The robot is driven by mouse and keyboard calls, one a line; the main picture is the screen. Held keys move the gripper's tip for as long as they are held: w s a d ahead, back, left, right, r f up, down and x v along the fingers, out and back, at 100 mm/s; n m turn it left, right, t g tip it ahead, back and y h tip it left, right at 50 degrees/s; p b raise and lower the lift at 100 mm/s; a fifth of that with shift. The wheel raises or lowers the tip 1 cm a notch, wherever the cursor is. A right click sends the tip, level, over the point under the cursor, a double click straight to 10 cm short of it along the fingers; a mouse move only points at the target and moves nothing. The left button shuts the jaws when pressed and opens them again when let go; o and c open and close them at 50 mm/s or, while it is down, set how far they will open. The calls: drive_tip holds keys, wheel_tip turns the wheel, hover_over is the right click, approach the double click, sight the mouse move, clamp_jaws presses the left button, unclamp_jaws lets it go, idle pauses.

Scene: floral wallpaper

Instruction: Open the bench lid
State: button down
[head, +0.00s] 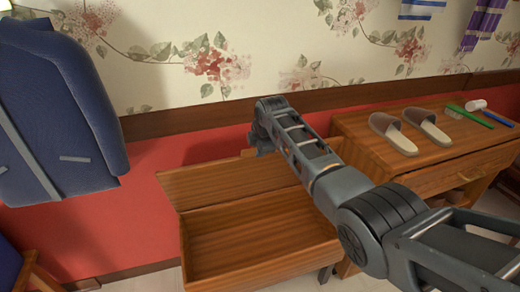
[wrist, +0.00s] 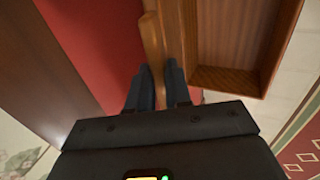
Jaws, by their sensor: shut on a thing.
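The wooden bench (head: 187,255) stands against the red lower wall, its box open and empty where I can see inside. Its bench lid (head: 215,184) is raised and leans back toward the wall. My gripper (wrist: 161,75) is at the lid's upper edge near its right end, with one dark finger on each side of the lid (wrist: 153,38) in the wrist view. It is shut on the lid. In the head view my arm hides part of the lid's right end, and the fingertips are hard to see.
A wooden cabinet (head: 455,178) stands close on the right, holding slippers (head: 393,133), a green brush (head: 468,115) and a white-headed item (head: 476,105). A dark blue jacket (head: 60,110) hangs at the left. A blue-seated chair (head: 12,262) is at lower left.

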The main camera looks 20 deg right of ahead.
drive_tip(key=shift+f, duration=0.2)
drive_tip(key=c, duration=1.1)
unclamp_jaws()
drive_tip(key=shift+p+v, duration=0.6)
drive_tip(key=shift+v, duration=3.4)
